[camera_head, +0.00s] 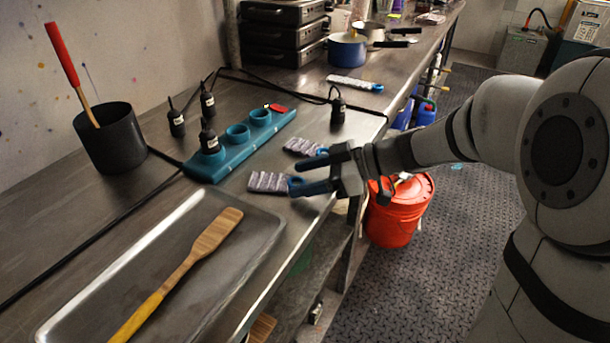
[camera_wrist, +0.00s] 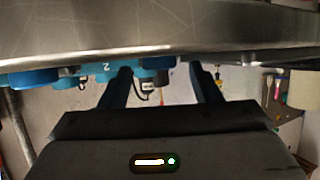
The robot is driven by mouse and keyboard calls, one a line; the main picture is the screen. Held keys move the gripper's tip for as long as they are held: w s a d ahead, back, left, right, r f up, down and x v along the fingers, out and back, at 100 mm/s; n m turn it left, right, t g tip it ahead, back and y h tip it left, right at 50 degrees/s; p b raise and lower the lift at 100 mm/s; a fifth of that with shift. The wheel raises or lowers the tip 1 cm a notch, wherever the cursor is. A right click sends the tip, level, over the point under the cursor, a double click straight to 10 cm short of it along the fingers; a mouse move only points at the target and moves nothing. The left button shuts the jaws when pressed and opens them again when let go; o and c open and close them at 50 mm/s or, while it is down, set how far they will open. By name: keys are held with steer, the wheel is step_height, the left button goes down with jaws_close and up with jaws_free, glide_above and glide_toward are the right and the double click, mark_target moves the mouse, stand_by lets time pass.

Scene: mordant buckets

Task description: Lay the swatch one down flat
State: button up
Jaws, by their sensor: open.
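Two grey-white patterned swatches with blue ends lie flat on the steel bench (camera_head: 150,175) in the head view. The nearer swatch (camera_head: 268,182) is close to the bench's front edge. The second swatch (camera_head: 301,146) lies just behind it. A third pale strip with a blue end (camera_head: 352,83) lies farther back. I cannot tell which is swatch one. My gripper (camera_head: 312,170) is open at the front edge, its fingers over or beside the blue ends of the two nearer swatches. In the wrist view my gripper (camera_wrist: 160,72) shows nothing clearly held between its fingers.
A teal rack (camera_head: 240,147) and several black bottles (camera_head: 208,140) stand behind the swatches. A metal tray (camera_head: 265,222) with a wooden spatula (camera_head: 205,245) lies at the front left. A black pot (camera_head: 112,140) is at the left. An orange bucket (camera_head: 400,212) stands below the edge.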

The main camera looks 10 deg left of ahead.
steer(key=v, duration=0.7)
steer(key=shift+d+r, duration=0.2)
steer(key=shift+d, duration=0.15)
steer(key=s+d+r+m+t+h+p, duration=0.1)
steer(key=s+d+r+m+h+p, duration=0.3)
steer(key=m+p, duration=0.5)
steer(key=s+d+r+m+t+h+p, duration=0.1)
steer(key=s+d+r+m+h+p, duration=0.4)
steer(key=s+d+m+h+p, duration=0.3)
steer(key=shift+s+d+m+t+h+p, duration=0.35)
steer(key=shift+s+d+m+h, duration=0.15)
steer(key=shift+s+d+h, duration=0.35)
